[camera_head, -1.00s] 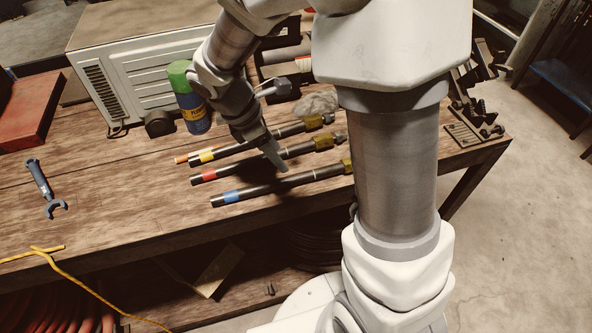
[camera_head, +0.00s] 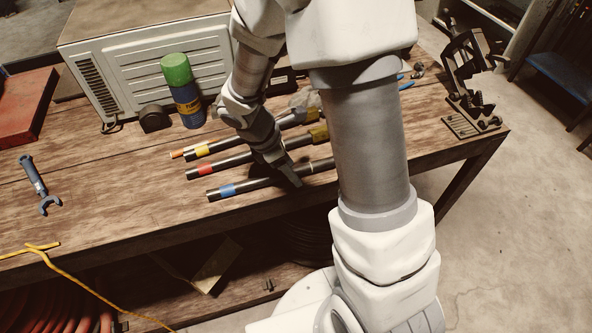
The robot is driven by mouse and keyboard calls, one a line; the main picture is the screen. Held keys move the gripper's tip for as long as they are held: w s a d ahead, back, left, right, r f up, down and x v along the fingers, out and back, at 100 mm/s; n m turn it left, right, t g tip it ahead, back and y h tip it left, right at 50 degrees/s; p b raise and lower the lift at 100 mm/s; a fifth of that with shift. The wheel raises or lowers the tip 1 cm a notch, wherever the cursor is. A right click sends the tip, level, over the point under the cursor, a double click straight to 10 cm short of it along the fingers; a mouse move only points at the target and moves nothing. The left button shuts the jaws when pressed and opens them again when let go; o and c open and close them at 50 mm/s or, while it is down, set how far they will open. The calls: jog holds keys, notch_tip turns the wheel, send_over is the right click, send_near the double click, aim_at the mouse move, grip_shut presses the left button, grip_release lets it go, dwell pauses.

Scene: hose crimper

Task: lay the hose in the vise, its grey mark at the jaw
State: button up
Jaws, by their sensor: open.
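Three dark hoses lie side by side on the wooden bench: a yellow-banded hose (camera_head: 228,143), a red-banded hose (camera_head: 233,162) and a blue-banded hose (camera_head: 253,184). My arm hides the right end of the blue-banded hose. A grey mark cannot be made out clearly on any of them. My gripper (camera_head: 286,175) is open, pointing down at the blue-banded hose near its middle. Whether its fingers straddle or touch the hose cannot be told. A black metal fixture (camera_head: 463,75), perhaps the vise, stands at the bench's right end; its jaw is not clear.
A spray can (camera_head: 184,95) with a green cap stands behind the hoses, near a pale metal case (camera_head: 150,65). A wrench (camera_head: 36,183) lies at left, and a red box (camera_head: 20,105) behind it.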

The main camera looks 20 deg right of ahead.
grip_shut()
dwell(1.3)
